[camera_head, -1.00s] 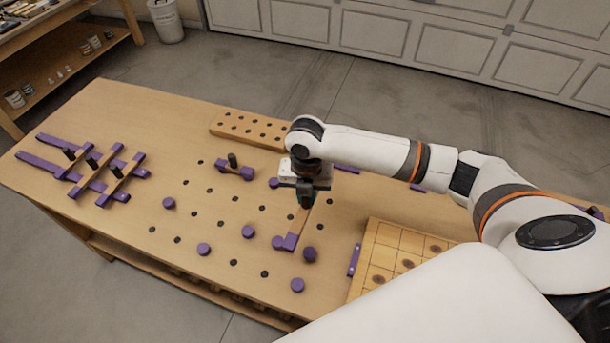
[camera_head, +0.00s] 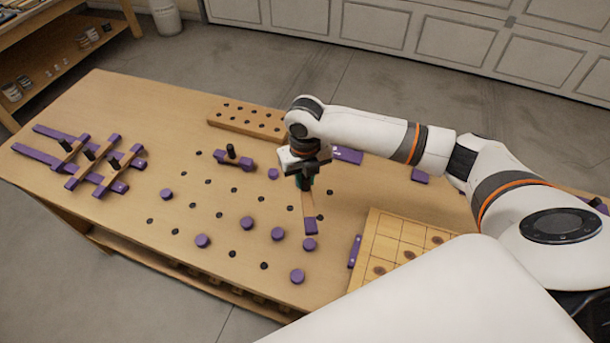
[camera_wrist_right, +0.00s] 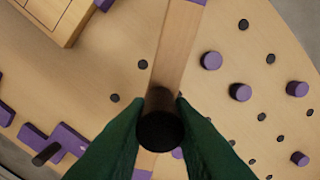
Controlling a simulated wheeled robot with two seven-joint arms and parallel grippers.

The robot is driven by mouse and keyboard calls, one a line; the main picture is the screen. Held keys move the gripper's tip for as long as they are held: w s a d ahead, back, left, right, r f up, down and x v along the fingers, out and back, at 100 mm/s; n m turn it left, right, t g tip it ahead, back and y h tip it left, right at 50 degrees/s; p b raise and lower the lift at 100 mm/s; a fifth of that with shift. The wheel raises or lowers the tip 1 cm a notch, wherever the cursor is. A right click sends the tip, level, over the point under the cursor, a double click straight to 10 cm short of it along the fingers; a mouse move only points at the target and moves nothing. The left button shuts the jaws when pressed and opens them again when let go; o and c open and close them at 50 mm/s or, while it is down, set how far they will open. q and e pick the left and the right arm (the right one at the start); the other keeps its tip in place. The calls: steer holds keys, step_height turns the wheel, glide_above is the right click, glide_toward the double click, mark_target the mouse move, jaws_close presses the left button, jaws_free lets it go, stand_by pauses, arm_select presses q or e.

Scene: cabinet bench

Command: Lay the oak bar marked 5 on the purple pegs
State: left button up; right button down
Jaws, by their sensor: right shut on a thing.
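My right gripper (camera_head: 304,184) is shut on the black knob (camera_wrist_right: 160,130) of an oak bar (camera_head: 308,205) with purple ends. The bar crosses the right wrist view (camera_wrist_right: 178,50), passing between the green fingers. Its near purple end (camera_head: 310,226) points towards the front edge; the gripper hides its far part in the head view. No number is readable on it. Round purple pegs stand on the bench, including ones near the bar's end (camera_head: 309,244), to its left (camera_head: 277,233), (camera_head: 246,223) and at the front (camera_head: 297,276). The bar appears above the bench, clear of these. My left gripper is out of view.
Crossed oak and purple bars with black knobs (camera_head: 90,155) lie at the left. A gridded wooden board (camera_head: 400,240) lies at right. Black holes dot the bench (camera_head: 130,205).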

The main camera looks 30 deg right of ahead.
mark_target(304, 193)
steer(key=shift+w+f+b, duration=0.15)
steer(key=shift+f+b, duration=1.6)
steer(key=shift+f, duration=1.9)
steer(key=shift+r+p, duration=0.15)
steer(key=shift+p, duration=0.25)
steer(key=shift+f+p, duration=0.3)
steer(key=shift+f, duration=0.15)
steer(key=shift+f, duration=0.15)
steer(key=shift+f, duration=0.4)
steer(key=shift+f, duration=0.15)
